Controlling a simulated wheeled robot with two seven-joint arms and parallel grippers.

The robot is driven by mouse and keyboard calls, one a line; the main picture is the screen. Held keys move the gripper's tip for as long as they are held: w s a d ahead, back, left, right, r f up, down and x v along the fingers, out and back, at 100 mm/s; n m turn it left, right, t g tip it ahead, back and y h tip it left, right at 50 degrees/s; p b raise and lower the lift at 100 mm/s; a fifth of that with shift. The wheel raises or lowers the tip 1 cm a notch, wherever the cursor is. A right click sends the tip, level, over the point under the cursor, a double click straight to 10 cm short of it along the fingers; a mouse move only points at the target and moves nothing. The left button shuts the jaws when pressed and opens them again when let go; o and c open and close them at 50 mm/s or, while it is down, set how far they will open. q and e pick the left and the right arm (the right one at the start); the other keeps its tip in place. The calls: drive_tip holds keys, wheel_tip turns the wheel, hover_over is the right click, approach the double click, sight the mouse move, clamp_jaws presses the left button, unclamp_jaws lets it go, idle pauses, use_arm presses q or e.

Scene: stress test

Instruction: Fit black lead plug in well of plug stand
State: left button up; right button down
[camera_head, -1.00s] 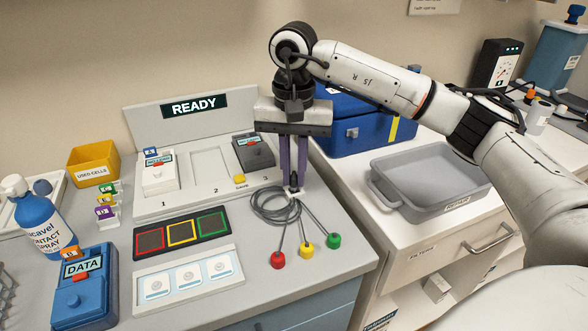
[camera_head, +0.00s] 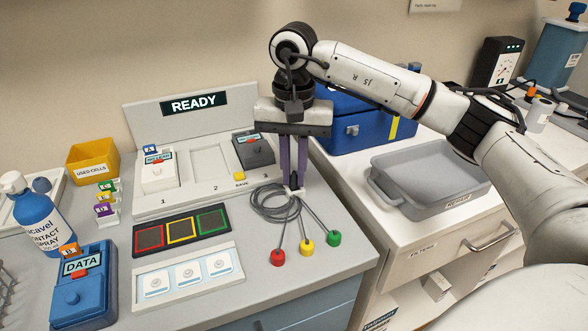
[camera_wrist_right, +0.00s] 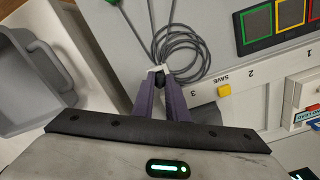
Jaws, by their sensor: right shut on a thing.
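My right gripper (camera_head: 293,186) points straight down at the back right of the grey bench, its purple fingers shut on the black lead plug. The plug is mostly hidden between the fingertips in the head view. In the right wrist view the black plug (camera_wrist_right: 159,82) shows between the fingertips of the right gripper (camera_wrist_right: 160,86). A small white piece, apparently the plug stand (camera_wrist_right: 156,70), is right at the plug; its white edge also shows below the fingertips in the head view (camera_head: 298,193). I cannot tell how deep the plug sits. My left gripper is not in view.
Coiled grey leads (camera_head: 268,205) lie beside the fingertips, running to red (camera_head: 277,258), yellow (camera_head: 307,249) and green (camera_head: 334,239) ends. A console (camera_head: 205,185) reading READY stands to the left. A grey tray (camera_head: 430,178) and blue case (camera_head: 360,125) are to the right.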

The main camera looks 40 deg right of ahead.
sight(294, 176)
drive_tip(key=shift+f, duration=0.2)
idle(0.4)
drive_tip(key=c, duration=2)
unclamp_jaws()
drive_tip(key=shift+r, duration=0.1)
drive_tip(key=shift+r+p, duration=1.45)
drive_tip(key=shift+r, duration=0.45)
drive_tip(key=o, duration=0.5)
